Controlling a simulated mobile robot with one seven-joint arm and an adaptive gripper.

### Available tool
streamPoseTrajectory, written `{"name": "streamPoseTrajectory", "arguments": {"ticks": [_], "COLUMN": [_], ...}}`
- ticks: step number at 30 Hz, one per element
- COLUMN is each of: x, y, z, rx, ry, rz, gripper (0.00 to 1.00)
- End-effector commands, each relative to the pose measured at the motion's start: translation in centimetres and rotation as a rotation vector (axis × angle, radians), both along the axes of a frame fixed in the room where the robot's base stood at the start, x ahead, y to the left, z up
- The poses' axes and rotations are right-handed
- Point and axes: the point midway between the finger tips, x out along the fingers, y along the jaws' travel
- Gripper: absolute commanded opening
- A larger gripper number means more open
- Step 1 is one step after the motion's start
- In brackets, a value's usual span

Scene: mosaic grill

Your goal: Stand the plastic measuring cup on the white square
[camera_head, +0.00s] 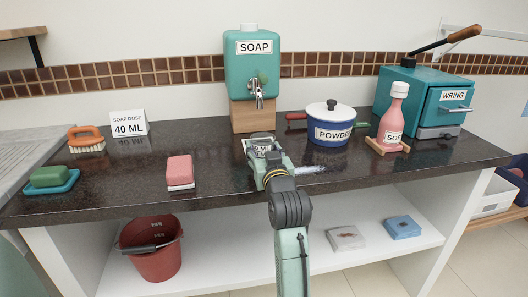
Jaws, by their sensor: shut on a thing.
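My gripper (265,158) is over the dark counter, in front of the teal soap dispenser (252,68). It is shut on the plastic measuring cup (260,143), a small clear cup that shows just past the fingers, below and in front of the dispenser's tap (257,94). A pale patch, apparently the white square (246,146), shows at the cup's left edge. The gripper and cup cover most of it. I cannot tell whether the cup's base touches it or hangs just above it.
A blue powder pot (331,128) and a pink bottle (392,118) on a wooden stand are to the right, before the teal wringer box (430,97). A pink sponge (180,170), a brush (86,138) and a dose sign (128,124) are to the left, with bare counter between.

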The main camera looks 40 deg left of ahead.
Motion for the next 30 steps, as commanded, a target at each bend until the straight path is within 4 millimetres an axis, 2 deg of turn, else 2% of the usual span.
{"name": "streamPoseTrajectory", "arguments": {"ticks": [3,14,15,24,30], "x": [-0.04,-0.06,-0.06,-0.06,-0.06], "y": [-0.04,-0.06,-0.06,-0.06,-0.06], "z": [-0.85,-1.32,-1.36,-1.26,-1.25], "rx": [0.002,0.002,0.002,0.002,0.002], "ry": [-0.001,-0.002,-0.001,-0.001,-0.001], "rz": [0.0,0.0,0.0,0.0,0.0], "gripper": [0.27,0.27,0.52,0.72,0.72]}}
